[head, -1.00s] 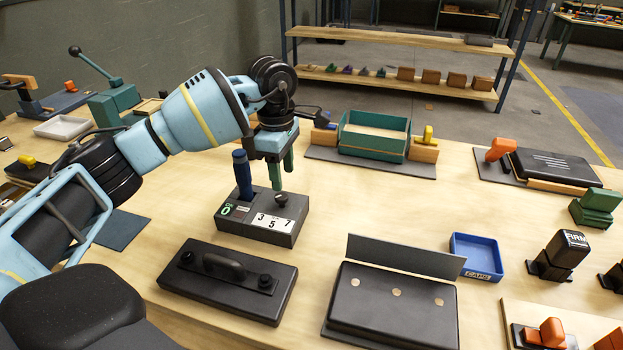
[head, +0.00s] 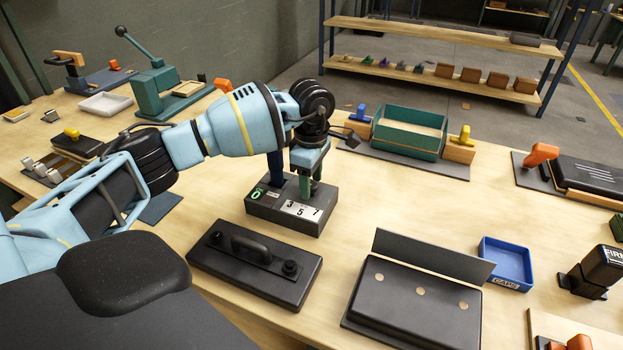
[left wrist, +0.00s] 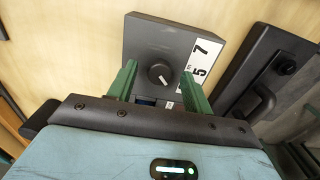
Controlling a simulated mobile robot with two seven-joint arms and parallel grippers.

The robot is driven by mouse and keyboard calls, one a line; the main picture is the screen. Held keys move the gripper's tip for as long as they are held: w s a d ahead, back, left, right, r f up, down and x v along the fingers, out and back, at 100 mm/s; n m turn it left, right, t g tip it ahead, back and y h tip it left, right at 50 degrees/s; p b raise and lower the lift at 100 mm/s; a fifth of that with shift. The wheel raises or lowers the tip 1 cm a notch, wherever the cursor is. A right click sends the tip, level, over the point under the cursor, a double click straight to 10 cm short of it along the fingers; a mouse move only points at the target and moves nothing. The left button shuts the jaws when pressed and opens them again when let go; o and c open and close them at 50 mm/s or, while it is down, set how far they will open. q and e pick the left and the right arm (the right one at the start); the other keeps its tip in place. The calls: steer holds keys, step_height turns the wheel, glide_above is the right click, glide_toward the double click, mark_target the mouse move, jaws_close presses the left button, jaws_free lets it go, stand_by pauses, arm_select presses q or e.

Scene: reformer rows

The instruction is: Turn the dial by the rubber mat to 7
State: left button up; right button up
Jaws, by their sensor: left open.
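A dark grey box (head: 270,210) with a white scale reading 3, 5, 7 and a green 0 label stands on the bench. Its round black dial (left wrist: 160,73) shows in the left wrist view, with a white pointer mark toward the lower right; the number it points at cannot be told. My left gripper (head: 308,188) is open over the box, its green fingers on either side of the dial with gaps showing in the wrist view. In the head view the gripper hides the dial. A dark blue-grey mat (head: 160,207) lies left of the box. My right gripper is out of view.
A dark blue upright handle (head: 276,168) rises from the box close to my left gripper. A black plate with a handle (head: 255,263) lies in front. A black slab (head: 415,305), blue caps tray (head: 506,264) and green bin (head: 408,132) stand to the right and behind.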

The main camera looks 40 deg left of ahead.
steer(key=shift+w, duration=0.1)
arm_select(q)
steer(key=c, duration=1)
steer(key=shift+o, duration=0.2)
